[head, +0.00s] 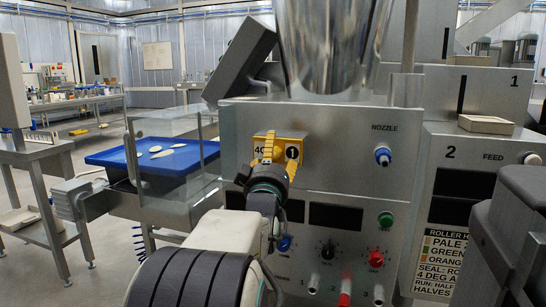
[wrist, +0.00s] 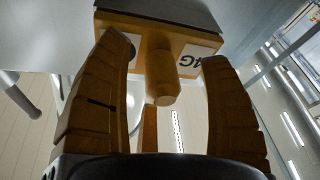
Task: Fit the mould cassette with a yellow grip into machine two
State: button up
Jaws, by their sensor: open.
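The yellow grip of a mould cassette (head: 281,141) sits against the front face of a grey machine (head: 340,150), left of the word NOZZLE. Its label looks like 4G, partly covered by my fingers. My gripper (head: 280,156) is open, with its yellow fingers around the grip. In the wrist view the grip's round knob (wrist: 165,85) stands between my two fingers (wrist: 163,65), with gaps on both sides. The cassette body behind the grip is mostly hidden, so I cannot tell how deep it sits. The 2 beside FEED is on the panel (head: 480,165) further right.
A blue tray (head: 110,157) with pale pieces stands to the left behind clear panels. A blue nozzle knob (head: 383,155), a green button (head: 385,219) and a red knob (head: 376,258) stick out from the machine. A pale block (head: 486,124) lies on a ledge at right.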

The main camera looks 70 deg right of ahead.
jog(key=v, duration=0.7)
dwell(0.7)
jog(key=v, duration=0.7)
jog(key=shift+s+a, duration=0.15)
jog(key=shift+a, duration=0.15)
dwell(0.4)
